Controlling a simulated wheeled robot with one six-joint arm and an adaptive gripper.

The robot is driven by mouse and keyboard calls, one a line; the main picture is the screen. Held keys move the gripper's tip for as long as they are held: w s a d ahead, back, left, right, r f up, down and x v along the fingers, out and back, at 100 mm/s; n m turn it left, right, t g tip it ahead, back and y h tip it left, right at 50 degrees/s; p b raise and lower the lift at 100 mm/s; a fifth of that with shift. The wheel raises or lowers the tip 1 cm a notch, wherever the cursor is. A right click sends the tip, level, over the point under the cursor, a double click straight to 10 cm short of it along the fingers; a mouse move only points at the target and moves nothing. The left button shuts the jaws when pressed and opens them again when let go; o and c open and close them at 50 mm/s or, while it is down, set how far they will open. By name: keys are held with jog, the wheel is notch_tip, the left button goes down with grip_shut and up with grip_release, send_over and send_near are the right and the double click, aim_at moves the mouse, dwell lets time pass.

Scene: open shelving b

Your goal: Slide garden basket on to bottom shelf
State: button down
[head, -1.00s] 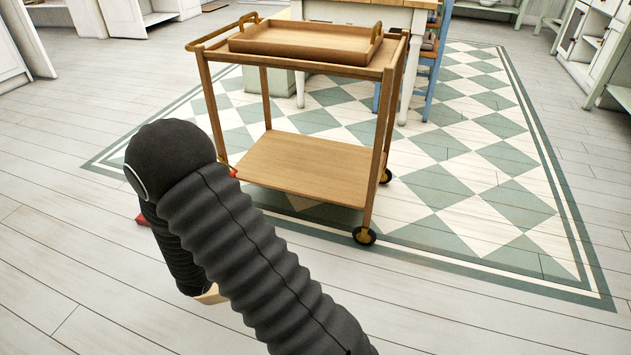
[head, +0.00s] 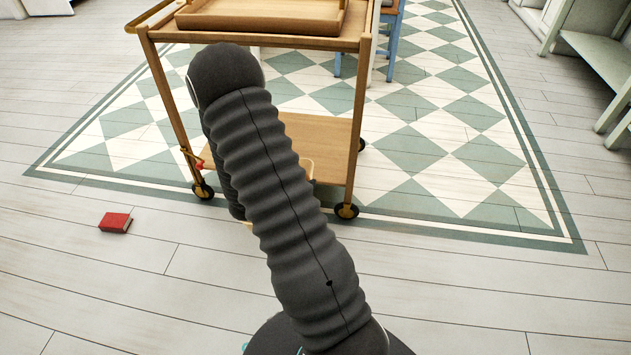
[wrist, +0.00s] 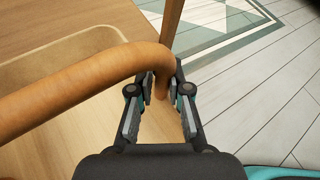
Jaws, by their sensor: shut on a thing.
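The garden basket's thick, tan curved handle (wrist: 85,88) crosses the wrist view. My gripper (wrist: 162,85) is shut on the right end of its arc. The basket (wrist: 60,45) shows there as a pale rounded rim, with plain wood beyond it. In the head view my arm hides my gripper and most of the basket; a pale edge shows just right of the arm at shelf height. The bottom shelf (head: 332,135) belongs to a wooden trolley. Whether the basket rests on the shelf or hangs just over it I cannot tell.
The trolley's leg (wrist: 172,22) rises just beyond my fingers. A wooden tray (head: 265,18) sits on the trolley's top. A small red thing (head: 200,165) shows by the left front leg. A red book (head: 115,222) lies on the floor at left. The floor at right is clear.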

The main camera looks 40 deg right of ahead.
jog(key=shift+s+d+m+g, duration=0.15)
jog(key=shift+s+d+m, duration=0.05)
jog(key=shift+s+d, duration=0.4)
jog(key=shift+s+d+m+g, duration=0.2)
jog(key=shift+s+d, duration=0.15)
jog(key=shift+d, duration=0.3)
jog(key=w+d+f+b, duration=0.2)
jog(key=w+d+b, duration=0.3)
jog(key=w+d, duration=1.4)
jog(key=shift+r+b+x, duration=0.3)
jog(key=shift+r+x, duration=0.05)
jog(key=shift+x, duration=1.5)
jog(key=shift+w+d+f+b, duration=0.1)
jog(key=shift+w+f+b, duration=0.05)
jog(key=shift+f+b, duration=0.35)
jog(key=c, duration=1.1)
grip_release()
jog(key=shift+o, duration=0.3)
